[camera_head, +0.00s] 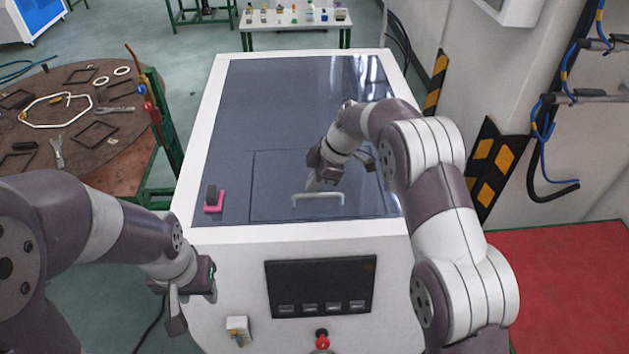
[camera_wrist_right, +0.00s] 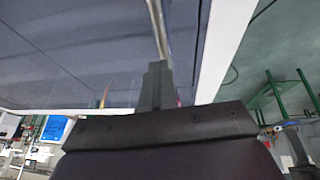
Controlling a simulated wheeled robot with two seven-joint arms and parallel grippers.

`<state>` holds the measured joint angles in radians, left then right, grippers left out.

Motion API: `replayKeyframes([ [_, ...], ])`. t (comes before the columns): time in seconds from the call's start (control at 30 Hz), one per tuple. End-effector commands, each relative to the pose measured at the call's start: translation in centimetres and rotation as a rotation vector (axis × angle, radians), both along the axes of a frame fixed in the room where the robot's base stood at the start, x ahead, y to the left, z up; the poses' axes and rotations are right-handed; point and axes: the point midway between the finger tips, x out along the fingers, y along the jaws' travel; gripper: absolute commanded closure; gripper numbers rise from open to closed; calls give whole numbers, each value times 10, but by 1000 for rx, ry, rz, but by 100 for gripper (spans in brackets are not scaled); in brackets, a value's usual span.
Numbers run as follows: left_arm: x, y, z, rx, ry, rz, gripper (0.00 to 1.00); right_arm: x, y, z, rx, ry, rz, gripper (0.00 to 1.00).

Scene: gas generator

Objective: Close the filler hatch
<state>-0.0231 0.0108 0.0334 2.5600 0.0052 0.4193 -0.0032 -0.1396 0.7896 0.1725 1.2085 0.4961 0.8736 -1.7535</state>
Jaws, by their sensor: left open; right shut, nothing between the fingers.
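The filler hatch (camera_head: 275,170) is a dark blue rectangular panel in the top of the white generator. Its outline looks level with the surrounding dark top in the head view. A pale bar handle (camera_head: 318,196) stands near its front edge. My right gripper (camera_head: 314,184) is low over the hatch, just behind the handle; its fingers are shut with nothing between them. In the right wrist view the shut fingers (camera_wrist_right: 154,82) point toward a pale bar (camera_wrist_right: 158,30); contact cannot be told. My left gripper (camera_head: 194,300) is open and empty, left of the generator's front face.
A pink and dark block (camera_head: 213,200) sits on the generator top, left of the hatch. A black display panel (camera_head: 320,286) and red knob (camera_head: 322,340) are on the front. A round table (camera_head: 95,140) with tools stands left; striped posts (camera_head: 486,170) stand right.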

Motion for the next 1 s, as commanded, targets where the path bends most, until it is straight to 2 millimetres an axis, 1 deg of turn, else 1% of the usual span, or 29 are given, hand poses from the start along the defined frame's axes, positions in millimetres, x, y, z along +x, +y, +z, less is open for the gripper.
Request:
replayKeyframes([
  [0.87,0,0,0,0,0,0,57,0,0,0,0,0,0,100],
  [0.9,0,0,0,0,0,0,57,0,0,0,0,0,0,96],
  [0.97,0,0,0,0,0,0,57,0,0,0,0,0,0,76],
  [1.0,0,0,0,0,0,0,57,0,0,0,0,0,0,63],
])
